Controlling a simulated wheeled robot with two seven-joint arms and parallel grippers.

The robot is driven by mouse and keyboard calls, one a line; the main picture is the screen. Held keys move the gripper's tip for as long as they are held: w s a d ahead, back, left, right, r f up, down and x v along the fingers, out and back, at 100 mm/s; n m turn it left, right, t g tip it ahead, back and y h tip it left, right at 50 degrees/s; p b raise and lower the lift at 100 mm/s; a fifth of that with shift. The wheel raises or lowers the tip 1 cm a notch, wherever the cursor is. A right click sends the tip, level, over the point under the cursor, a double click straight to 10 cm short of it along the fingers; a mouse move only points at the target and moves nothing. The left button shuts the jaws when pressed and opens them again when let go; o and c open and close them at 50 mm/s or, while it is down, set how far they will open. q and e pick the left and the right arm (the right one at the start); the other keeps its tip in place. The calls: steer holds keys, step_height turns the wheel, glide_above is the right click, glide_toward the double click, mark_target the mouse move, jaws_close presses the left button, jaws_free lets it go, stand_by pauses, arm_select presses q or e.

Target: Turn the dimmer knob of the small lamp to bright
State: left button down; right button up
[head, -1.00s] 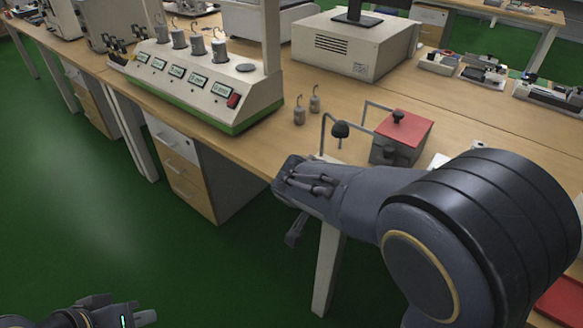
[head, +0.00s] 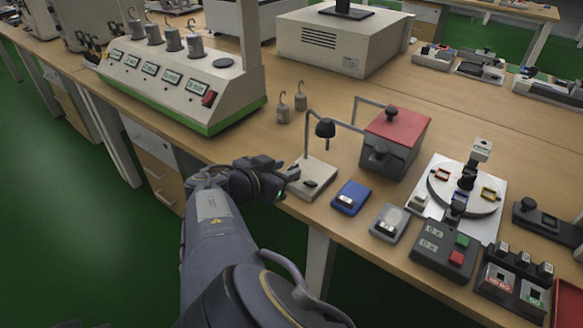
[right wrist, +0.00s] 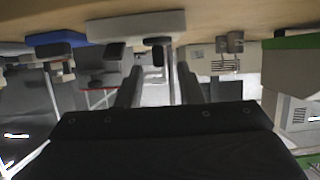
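The small lamp stands near the table's front edge in the head view. It has a pale base (head: 318,176), a bent thin arm and a dark shade (head: 325,128). A small dark knob (head: 310,184) sits on the base. My right gripper (head: 290,174) is just left of the base, apart from the knob as far as I can tell. In the right wrist view, upside down, its two fingers (right wrist: 160,88) are spread and empty, with the pale base (right wrist: 140,25) and a dark knob-like part beyond. Only a dark sliver, likely my left gripper, shows at the bottom left of the head view.
Two small hooked weights (head: 292,106) stand behind left. The big test machine (head: 175,85) is farther left.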

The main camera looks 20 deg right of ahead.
mark_target(292, 167)
steer(key=shift+x, duration=1.9)
jaws_close()
